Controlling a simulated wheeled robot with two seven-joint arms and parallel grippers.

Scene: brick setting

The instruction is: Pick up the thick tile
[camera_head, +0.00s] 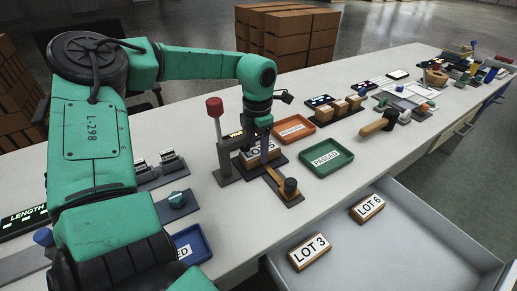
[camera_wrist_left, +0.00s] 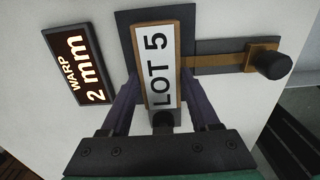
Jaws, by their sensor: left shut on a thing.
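My left gripper (camera_head: 262,144) is shut on the LOT 5 tile (camera_head: 262,157). In the left wrist view the fingers of the left gripper (camera_wrist_left: 160,100) lie along both long sides of the LOT 5 tile (camera_wrist_left: 163,68), label facing the camera. The tile is at the dark plate of a gauge (camera_wrist_left: 208,75) with a brown arm and black knob; I cannot tell whether it touches the plate. The LOT 3 tile (camera_head: 309,252) and LOT 6 tile (camera_head: 368,207) lie in the open drawer (camera_head: 408,240). No label marks any tile as thick.
A display (camera_wrist_left: 81,65) reads WARP 2 mm. A green PASSED tray (camera_head: 327,158) and an orange tray (camera_head: 293,131) stand right of the gauge. A blue tray (camera_head: 190,245) is at the front left. A red-knobbed post (camera_head: 216,120) stands close beside my left gripper.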

